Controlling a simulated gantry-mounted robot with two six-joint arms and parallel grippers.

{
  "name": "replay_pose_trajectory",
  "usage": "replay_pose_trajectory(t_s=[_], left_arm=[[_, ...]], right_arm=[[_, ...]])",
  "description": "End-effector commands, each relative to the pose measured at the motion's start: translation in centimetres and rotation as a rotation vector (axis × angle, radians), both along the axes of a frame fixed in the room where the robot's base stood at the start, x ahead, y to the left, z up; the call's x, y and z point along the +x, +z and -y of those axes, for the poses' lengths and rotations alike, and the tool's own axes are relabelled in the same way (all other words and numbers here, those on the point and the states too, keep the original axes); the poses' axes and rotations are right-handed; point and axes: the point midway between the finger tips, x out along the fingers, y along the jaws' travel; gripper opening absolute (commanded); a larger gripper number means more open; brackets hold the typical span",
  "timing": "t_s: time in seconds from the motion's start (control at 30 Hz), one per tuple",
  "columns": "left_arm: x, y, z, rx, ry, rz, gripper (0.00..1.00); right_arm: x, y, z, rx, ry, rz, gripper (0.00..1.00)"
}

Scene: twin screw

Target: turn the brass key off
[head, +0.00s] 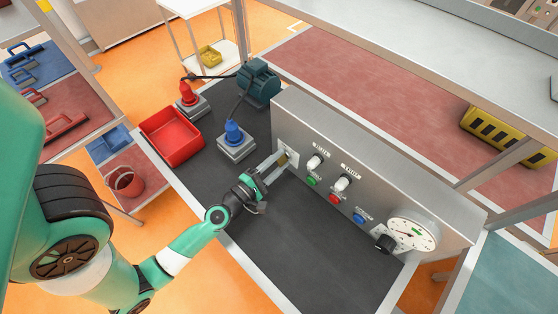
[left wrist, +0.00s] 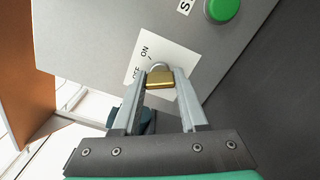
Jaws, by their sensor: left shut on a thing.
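The brass key (left wrist: 160,80) sits at a white plate (left wrist: 180,62) on the grey panel. The plate carries the words ON and OFF, with OFF partly covered by a finger. My left gripper (left wrist: 161,90) is shut on the key, one finger on each side of it. In the head view my left gripper (head: 276,166) reaches the left end of the panel front, and the brass key (head: 283,159) shows small between its fingertips. I cannot tell which word the key points to. My right gripper is not in view.
The grey panel (head: 375,160) also bears white switches (head: 316,161), a green button (head: 311,181), a red button (head: 335,198), a blue button (head: 359,218), a dial gauge (head: 412,234) and a black knob (head: 384,244). A blue connector (head: 234,133) and red tray (head: 173,137) stand left. The dark mat's front is clear.

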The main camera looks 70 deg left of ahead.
Motion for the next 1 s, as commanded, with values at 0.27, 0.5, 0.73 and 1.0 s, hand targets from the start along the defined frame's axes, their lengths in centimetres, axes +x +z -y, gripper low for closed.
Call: replay_pose_trajectory(t_s=[0.27, 0.5, 0.73, 1.0], left_arm=[[0.0, 0.0, -0.01, -0.034, 0.0, 0.018, 0.0], [-0.01, 0.0, -0.01, -0.036, 0.0, 0.019, 0.0], [-0.01, 0.0, -0.01, -0.034, 0.0, 0.018, 0.69], [-0.02, -0.01, 0.01, -0.034, 0.0, 0.018, 0.72]], right_arm=[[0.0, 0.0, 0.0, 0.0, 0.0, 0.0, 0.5], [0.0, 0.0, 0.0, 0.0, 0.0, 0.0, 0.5], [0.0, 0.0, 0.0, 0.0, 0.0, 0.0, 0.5], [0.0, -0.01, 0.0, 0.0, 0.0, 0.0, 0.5]])
